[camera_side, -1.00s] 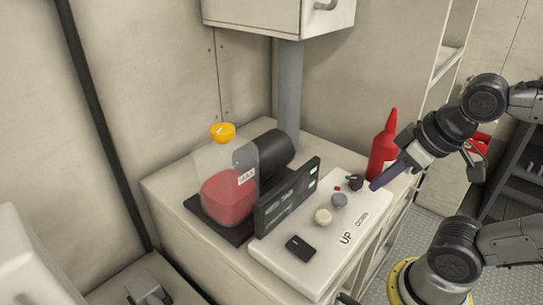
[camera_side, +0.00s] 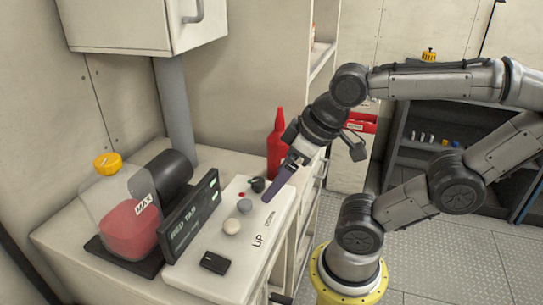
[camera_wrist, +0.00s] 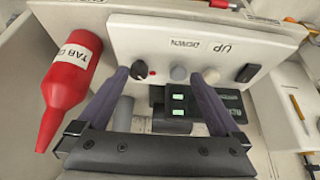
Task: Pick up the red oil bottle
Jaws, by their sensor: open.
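The red oil bottle (camera_side: 275,152) stands upright with a pointed nozzle on the cream counter, behind the right end of the control panel. In the wrist view the bottle (camera_wrist: 68,82) lies to the left of both fingers, with a white label partly readable as "TAB O". My gripper (camera_side: 268,198) is open, its dark purple fingers slanting down over the panel's right end, in front of the bottle. In the wrist view my gripper (camera_wrist: 160,78) has nothing between its spread fingers except the panel's knobs beyond. In the side view the gripper hides the bottle's lower right side.
The white control panel (camera_side: 207,252) with knobs and a black switch lies under the fingers. A dark display box (camera_side: 190,218) and a clear tank with red liquid (camera_side: 128,225) stand left of it. A grey post (camera_side: 175,110) rises behind.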

